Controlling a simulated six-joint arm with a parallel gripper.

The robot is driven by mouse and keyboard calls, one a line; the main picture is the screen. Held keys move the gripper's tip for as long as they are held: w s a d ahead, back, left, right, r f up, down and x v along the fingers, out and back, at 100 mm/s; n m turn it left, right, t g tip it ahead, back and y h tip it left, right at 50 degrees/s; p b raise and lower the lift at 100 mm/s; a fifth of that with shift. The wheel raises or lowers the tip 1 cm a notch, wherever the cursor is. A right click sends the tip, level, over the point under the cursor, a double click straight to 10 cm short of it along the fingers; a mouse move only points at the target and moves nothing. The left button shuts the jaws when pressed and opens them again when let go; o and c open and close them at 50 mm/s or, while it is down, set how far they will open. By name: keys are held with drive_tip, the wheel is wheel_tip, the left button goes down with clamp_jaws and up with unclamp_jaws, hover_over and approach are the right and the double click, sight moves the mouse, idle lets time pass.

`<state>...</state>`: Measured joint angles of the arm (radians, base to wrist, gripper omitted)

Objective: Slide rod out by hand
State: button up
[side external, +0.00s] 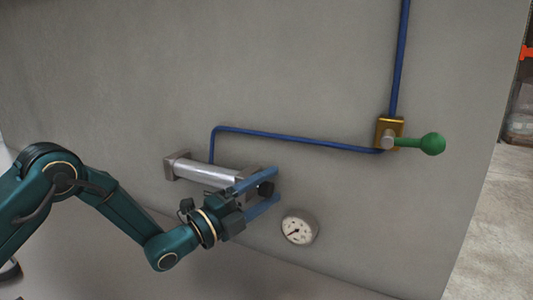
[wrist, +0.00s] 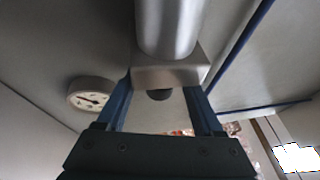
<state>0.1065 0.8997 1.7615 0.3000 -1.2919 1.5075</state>
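A silver cylinder (side external: 208,173) with square end blocks is fixed along the grey wall; it also shows in the wrist view (wrist: 168,25). A dark round knob (side external: 266,189) is at its right end, close to the end block; it also shows in the wrist view (wrist: 159,95). Little or no rod length shows. My gripper (side external: 277,184) is open, its blue fingers on either side of the knob. In the wrist view my gripper (wrist: 159,91) shows gaps between the knob and both fingers. I cannot tell whether the fingertips touch the end block.
A round dial gauge (side external: 299,229) is on the wall just right of and below my gripper. A blue pipe (side external: 290,137) runs from the cylinder to a brass valve (side external: 383,128) with a green ball-ended lever (side external: 431,144). The wall between gripper and valve is clear.

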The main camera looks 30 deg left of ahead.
clamp_jaws()
idle(1.3)
